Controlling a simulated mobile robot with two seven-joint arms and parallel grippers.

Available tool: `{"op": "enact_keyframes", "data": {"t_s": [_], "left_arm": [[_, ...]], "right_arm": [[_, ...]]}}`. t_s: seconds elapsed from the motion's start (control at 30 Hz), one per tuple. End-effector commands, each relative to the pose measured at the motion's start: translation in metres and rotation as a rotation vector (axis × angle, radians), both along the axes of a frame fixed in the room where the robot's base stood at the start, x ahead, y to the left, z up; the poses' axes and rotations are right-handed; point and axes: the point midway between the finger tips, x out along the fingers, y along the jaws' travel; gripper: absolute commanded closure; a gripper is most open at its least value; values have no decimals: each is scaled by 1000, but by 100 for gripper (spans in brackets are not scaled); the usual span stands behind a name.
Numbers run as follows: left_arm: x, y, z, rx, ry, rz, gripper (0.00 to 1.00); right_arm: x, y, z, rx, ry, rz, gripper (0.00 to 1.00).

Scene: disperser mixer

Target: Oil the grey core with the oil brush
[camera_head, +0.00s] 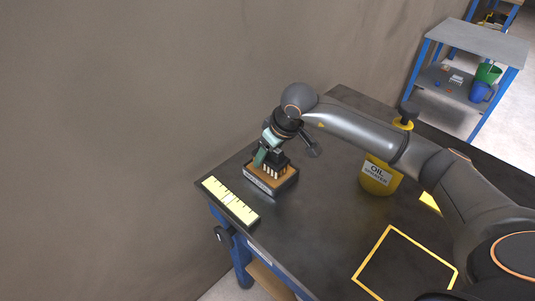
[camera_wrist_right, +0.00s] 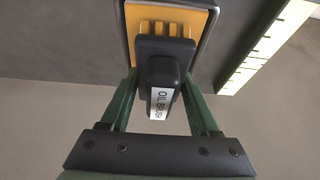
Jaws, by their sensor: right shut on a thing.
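My right gripper (camera_head: 268,150) points down at the far left part of the dark table. It is shut on the oil brush, a black block-like tool whose white label shows in the right wrist view (camera_wrist_right: 165,62). Its two green fingers (camera_wrist_right: 160,88) stand on either side of the brush. The brush is over a dark-rimmed tray (camera_head: 262,186) with an orange-yellow inside, which also shows in the wrist view (camera_wrist_right: 207,14). I cannot tell whether the brush touches the tray. I cannot make out a grey core. My left gripper is out of view.
A yellow oil can (camera_head: 379,178) stands right of the tray, partly behind my right arm. A yellow marked strip (camera_head: 230,201) lies along the table's left edge. A yellow square outline (camera_head: 387,229) marks the front. The table (camera_head: 320,215) is bare between them.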

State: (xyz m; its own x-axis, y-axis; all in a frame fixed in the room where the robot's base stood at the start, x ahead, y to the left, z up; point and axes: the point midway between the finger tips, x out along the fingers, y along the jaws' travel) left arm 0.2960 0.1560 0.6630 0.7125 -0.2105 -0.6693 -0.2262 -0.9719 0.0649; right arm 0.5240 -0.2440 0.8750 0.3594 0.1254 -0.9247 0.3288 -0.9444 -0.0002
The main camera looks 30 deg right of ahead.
Motion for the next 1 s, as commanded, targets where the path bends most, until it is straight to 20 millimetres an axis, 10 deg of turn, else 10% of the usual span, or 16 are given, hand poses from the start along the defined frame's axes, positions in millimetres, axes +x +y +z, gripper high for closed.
{"op": "enact_keyframes", "data": {"t_s": [1.0], "left_arm": [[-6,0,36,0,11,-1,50]], "right_arm": [[0,0,69,0,-2,1,82]]}}
